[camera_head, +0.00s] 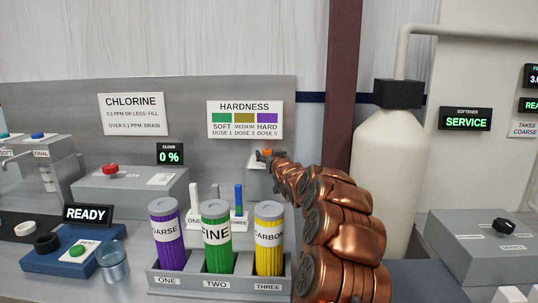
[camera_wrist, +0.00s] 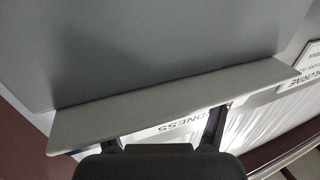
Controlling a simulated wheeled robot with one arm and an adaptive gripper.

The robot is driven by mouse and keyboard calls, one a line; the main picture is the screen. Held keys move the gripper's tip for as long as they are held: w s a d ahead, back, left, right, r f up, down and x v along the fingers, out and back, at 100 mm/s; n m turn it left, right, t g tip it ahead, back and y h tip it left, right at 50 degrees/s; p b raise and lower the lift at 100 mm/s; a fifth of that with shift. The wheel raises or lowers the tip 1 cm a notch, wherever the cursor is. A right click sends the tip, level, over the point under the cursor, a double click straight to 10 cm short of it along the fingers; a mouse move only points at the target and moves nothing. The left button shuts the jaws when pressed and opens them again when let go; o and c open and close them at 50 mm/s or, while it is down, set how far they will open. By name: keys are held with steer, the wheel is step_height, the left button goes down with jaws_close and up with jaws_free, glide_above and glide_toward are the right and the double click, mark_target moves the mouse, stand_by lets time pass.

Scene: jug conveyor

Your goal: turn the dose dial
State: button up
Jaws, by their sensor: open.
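My copper arm reaches up to the back panel, and my gripper (camera_head: 266,156) is at its far end, small and dark, in front of a grey box (camera_head: 256,184) below the hardness sign. A small orange spot shows there; I cannot tell whether it belongs to a dial. In the wrist view my gripper (camera_wrist: 162,138) has its two dark fingers apart with nothing seen between them. No dose dial can be made out for sure; my arm hides part of that box.
Purple (camera_head: 167,237), green (camera_head: 216,240) and yellow (camera_head: 269,240) cartridges stand in a grey rack below my gripper. The hardness sign (camera_head: 245,119) lists soft, medium and hard doses. A white tank (camera_head: 386,175) stands right of my arm. A glass (camera_head: 113,262) stands at the left.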

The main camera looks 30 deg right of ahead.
steer(key=c, duration=1)
steer(key=shift+a+r, duration=0.1)
steer(key=shift+a, duration=0.05)
steer(key=shift+c, duration=0.8)
steer(key=shift+r+p, duration=0.2)
steer(key=shift+p, duration=0.55)
